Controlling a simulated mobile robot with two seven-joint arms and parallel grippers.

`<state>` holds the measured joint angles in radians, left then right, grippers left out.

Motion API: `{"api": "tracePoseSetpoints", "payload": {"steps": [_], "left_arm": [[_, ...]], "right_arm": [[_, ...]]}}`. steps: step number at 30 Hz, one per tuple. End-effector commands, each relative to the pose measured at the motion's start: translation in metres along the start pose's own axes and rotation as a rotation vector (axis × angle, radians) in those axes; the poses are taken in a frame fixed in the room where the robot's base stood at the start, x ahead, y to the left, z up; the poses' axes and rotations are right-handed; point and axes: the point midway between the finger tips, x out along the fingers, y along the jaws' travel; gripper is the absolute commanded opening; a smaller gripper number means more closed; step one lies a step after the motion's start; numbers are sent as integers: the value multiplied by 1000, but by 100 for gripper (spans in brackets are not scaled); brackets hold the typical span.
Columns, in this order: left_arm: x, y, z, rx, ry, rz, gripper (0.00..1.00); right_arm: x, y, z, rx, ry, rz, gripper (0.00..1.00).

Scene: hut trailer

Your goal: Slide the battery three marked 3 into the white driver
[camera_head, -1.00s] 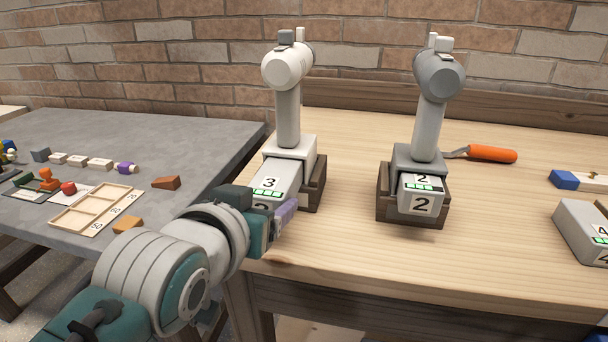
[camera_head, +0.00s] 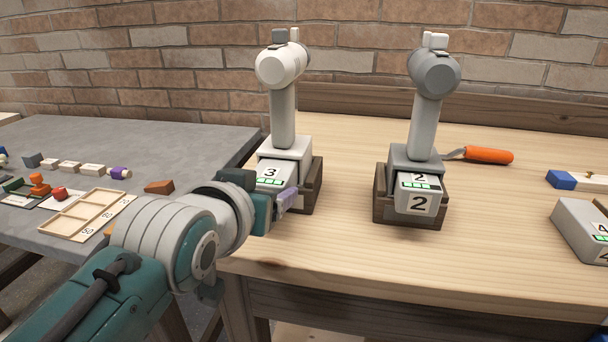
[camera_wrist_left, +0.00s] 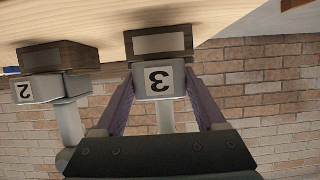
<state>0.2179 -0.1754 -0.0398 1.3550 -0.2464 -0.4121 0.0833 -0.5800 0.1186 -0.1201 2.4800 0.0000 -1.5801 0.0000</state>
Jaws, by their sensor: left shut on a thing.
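The white driver (camera_head: 284,120) stands upright in a dark wooden holder (camera_head: 312,185) at the left end of the wooden bench. Battery three (camera_head: 270,175), grey with a 3 on top and green bars, sits partly inside the driver's base, its near part sticking out toward me. My left gripper (camera_head: 270,203) is shut on the near part of this battery. In the left wrist view, the battery's 3 face (camera_wrist_left: 158,80) lies between the two purple fingers (camera_wrist_left: 163,95). The battery's front face is mostly hidden by my gripper in the head view. My right gripper is out of view.
A grey driver (camera_head: 428,110) with battery 2 (camera_head: 417,197) stands to the right in its own holder. An orange-handled tool (camera_head: 488,155), a blue-ended block (camera_head: 562,180) and battery 4 (camera_head: 580,232) lie farther right. A grey table (camera_head: 150,135) with a wooden tray (camera_head: 85,215) is at left.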

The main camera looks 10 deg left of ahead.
Motion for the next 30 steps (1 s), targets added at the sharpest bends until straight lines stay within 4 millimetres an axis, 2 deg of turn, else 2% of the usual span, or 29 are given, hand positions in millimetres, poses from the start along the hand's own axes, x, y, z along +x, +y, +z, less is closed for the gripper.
{"api": "tracePoseSetpoints", "payload": {"steps": [27, 28, 30], "left_arm": [[26, 0, -12, -1, 6, 1, 0], [26, 0, -13, -1, 5, 1, 74], [25, 0, -13, -1, 5, 1, 82]], "right_arm": [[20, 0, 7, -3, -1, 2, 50], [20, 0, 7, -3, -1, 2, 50], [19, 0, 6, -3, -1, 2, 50]]}}
